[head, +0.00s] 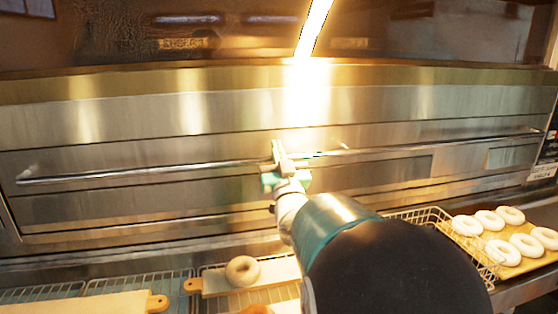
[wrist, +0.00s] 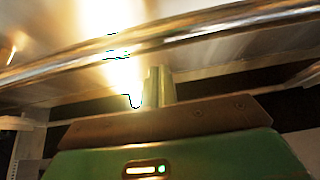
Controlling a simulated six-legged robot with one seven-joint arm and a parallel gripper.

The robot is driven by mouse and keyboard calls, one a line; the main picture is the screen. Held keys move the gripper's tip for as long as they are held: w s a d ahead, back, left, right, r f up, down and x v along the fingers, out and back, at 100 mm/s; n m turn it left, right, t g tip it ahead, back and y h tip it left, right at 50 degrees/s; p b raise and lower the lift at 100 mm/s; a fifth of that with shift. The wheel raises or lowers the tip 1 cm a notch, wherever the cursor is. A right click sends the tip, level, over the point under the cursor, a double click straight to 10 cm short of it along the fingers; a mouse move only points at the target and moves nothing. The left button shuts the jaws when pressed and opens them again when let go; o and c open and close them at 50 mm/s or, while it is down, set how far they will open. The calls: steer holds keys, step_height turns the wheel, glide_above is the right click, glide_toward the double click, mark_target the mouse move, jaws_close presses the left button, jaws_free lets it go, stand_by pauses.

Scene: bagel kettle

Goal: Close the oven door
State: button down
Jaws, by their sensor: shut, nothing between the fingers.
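The oven door (head: 120,150) is a wide brushed-steel panel across the head view, with a long horizontal handle bar (head: 140,172). It looks close to flush with the oven front, but I cannot tell whether a gap remains. My gripper (head: 279,150) is shut and empty, at the middle of the bar, its fingers overlapping the bar in the picture. The wrist view shows the bar (wrist: 230,25) crossing just beyond my gripper's fingers (wrist: 158,82). I cannot tell whether they touch it. My arm hides part of the door's lower right.
Below the door, wire racks (head: 130,284) hold wooden boards (head: 90,303) and a brown bagel (head: 242,271). A tray (head: 510,268) of several pale bagels (head: 489,220) stands at the right. Strong glare (head: 308,95) whitens the steel above my gripper.

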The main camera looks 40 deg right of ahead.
steer(key=r+v, duration=0.1)
steer(key=v, duration=0.8)
steer(key=shift+s+a, duration=0.25)
steer(key=shift+s, duration=0.15)
steer(key=shift+f, duration=0.1)
steer(key=w+a+f+n+g+y, duration=0.2)
steer(key=a+f+g+y, duration=0.55)
steer(key=a, duration=0.65)
steer(key=s+a+f+n+g+y, duration=0.1)
steer(key=s+a+f+g, duration=0.2)
steer(key=s+a, duration=0.3)
steer(key=s+a+f+n+g+y, duration=0.2)
steer(key=s+a+f+g, duration=0.2)
steer(key=s, duration=0.5)
steer(key=a+g, duration=0.1)
steer(key=a, duration=0.1)
steer(key=shift+a+f, duration=0.15)
steer(key=shift+a, duration=0.1)
